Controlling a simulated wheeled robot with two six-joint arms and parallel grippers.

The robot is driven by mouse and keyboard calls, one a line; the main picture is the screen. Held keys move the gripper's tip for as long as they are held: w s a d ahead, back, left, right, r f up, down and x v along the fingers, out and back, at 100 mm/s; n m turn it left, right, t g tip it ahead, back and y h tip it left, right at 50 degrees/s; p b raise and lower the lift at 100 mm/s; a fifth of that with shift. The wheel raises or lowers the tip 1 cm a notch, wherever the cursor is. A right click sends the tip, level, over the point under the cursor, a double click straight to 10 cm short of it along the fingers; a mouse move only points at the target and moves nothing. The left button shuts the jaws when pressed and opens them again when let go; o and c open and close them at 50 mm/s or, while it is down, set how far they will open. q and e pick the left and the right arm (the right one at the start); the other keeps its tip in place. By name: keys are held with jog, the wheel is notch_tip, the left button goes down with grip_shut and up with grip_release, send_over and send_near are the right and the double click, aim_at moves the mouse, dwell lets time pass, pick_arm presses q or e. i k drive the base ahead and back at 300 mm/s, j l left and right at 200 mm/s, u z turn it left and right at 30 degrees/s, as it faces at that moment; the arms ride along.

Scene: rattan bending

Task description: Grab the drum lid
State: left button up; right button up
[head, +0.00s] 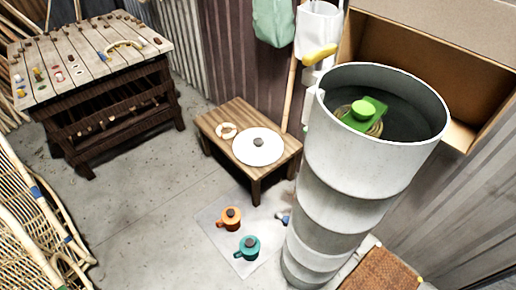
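A round white lid (258,147) with a dark knob lies flat on a small wooden table (221,121) near the middle of the view. To its right stands a tall pale grey drum (350,165) with an open top. Inside the drum are a green object with a round knob (363,110) and a tan coil beside it. Neither of my grippers shows in this view.
A tan ring (227,131) lies beside the lid. An orange pot (230,218) and a teal pot (249,247) stand on a pale floor mat. A slatted workbench (85,60) is at upper left, rattan furniture (38,225) at lower left. Floor between is clear.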

aim_at(254, 147)
jog(key=i+j, duration=0.2)
jog(key=j, duration=0.15)
jog(key=i+j, duration=0.15)
jog(key=j, duration=0.2)
jog(key=i+j, duration=0.2)
jog(key=j, duration=0.15)
jog(key=z, duration=0.05)
